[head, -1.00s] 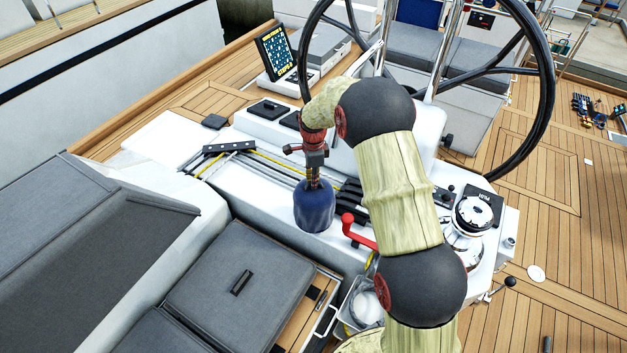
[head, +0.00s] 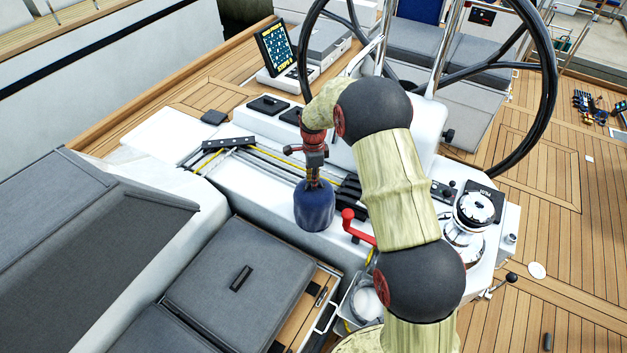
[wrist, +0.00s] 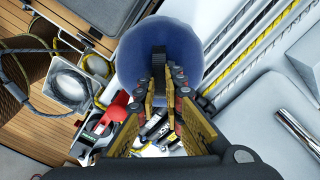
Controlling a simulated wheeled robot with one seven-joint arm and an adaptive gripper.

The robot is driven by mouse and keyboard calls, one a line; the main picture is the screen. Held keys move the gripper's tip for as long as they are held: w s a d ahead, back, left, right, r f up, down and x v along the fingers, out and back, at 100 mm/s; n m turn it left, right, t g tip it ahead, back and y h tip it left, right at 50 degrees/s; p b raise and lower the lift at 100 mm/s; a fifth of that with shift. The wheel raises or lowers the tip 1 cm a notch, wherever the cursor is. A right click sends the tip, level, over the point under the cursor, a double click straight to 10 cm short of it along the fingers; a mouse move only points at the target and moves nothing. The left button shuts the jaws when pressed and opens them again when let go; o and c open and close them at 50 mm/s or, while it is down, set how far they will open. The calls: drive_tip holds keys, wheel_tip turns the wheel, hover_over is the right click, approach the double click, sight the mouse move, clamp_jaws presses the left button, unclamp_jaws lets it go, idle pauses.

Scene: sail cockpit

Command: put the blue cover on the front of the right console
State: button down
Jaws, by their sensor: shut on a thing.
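The blue cover (head: 314,208) is a dark blue, rounded cloth-like piece hanging from my gripper (head: 313,178). My gripper points down and is shut on its top. In the wrist view the cover (wrist: 131,62) fills the top centre beyond my fingers (wrist: 160,78). In the head view the cover appears over the near edge of the white console (head: 265,165); I cannot tell whether it touches it. A chrome winch (head: 476,212) stands bare on the console's right end. My arm hides part of the console between them.
A red handle (head: 352,226) sticks up just right of the cover. Black rope clutches (head: 349,192) and lines lie behind it. A steering wheel (head: 545,110) rises behind my arm. A grey cushion (head: 238,275) is at the front. Wooden deck (head: 550,215) lies open at right.

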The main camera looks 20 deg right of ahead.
drive_tip(key=shift+f, duration=0.15)
idle(0.5)
drive_tip(key=c, duration=1.9)
unclamp_jaws()
drive_tip(key=o, duration=0.4)
drive_tip(key=shift+o, duration=0.8)
drive_tip(key=shift+r+p, duration=2.5)
drive_tip(key=shift+r, duration=2.05)
